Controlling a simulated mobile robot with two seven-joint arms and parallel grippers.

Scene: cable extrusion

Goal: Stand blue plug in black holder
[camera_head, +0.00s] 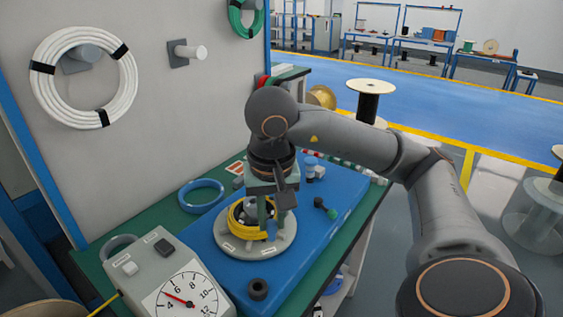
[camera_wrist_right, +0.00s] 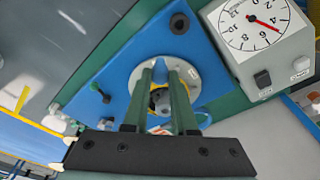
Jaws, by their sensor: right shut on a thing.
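My right gripper (camera_head: 263,213) points down over a round grey base (camera_head: 277,243) with a yellow ring (camera_head: 240,228) around its middle. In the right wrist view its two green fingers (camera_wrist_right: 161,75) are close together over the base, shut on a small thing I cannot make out. My left gripper is not in view.
The blue board (camera_head: 320,240) lies on a green table. A dial box (camera_head: 165,270) stands at the front left. A blue ring (camera_head: 200,196) lies left of the base. A black and green piece (camera_head: 325,208) lies to its right. Small parts stand at the back.

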